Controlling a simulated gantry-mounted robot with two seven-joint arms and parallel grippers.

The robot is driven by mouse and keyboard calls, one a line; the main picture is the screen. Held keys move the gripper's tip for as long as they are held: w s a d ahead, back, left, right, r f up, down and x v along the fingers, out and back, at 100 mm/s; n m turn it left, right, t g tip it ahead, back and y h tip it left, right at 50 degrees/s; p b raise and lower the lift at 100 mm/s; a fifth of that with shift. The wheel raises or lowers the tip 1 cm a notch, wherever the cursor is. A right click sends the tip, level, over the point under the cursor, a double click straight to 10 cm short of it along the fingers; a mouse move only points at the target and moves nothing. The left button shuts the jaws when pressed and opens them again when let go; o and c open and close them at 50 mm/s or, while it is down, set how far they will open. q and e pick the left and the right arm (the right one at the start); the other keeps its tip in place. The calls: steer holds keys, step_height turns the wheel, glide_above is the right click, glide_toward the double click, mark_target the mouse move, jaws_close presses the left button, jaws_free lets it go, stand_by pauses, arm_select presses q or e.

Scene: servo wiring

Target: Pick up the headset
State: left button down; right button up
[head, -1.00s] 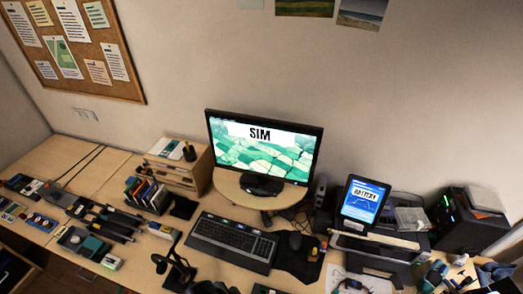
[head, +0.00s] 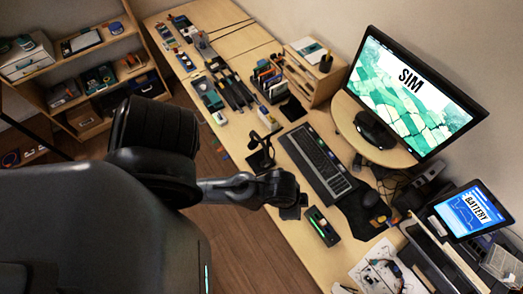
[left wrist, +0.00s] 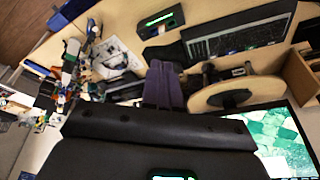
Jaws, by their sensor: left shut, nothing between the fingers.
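A black item that looks like the headset on its stand (head: 261,150) stands near the table's front edge in the head view. Its details are too small and dark to tell the headset from the stand. My left gripper (head: 291,211) is over the table's front part, below and right of that item in the picture, apart from it. The left wrist view shows its dark fingers (left wrist: 164,86) together, holding nothing. I cannot make out the headset in the left wrist view. My right gripper is not in view.
A keyboard (head: 318,163), a mouse (head: 371,198) and a monitor (head: 415,90) are to the right. A small black box with a green light (head: 322,226) lies near the gripper. A desk organizer (head: 268,82) stands beyond the stand. A tablet (head: 472,210) is at the far right.

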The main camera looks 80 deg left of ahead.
arm_select(q)
steer(key=c, duration=1.8)
jaws_free()
steer(key=o, duration=1)
steer(key=shift+o, duration=0.2)
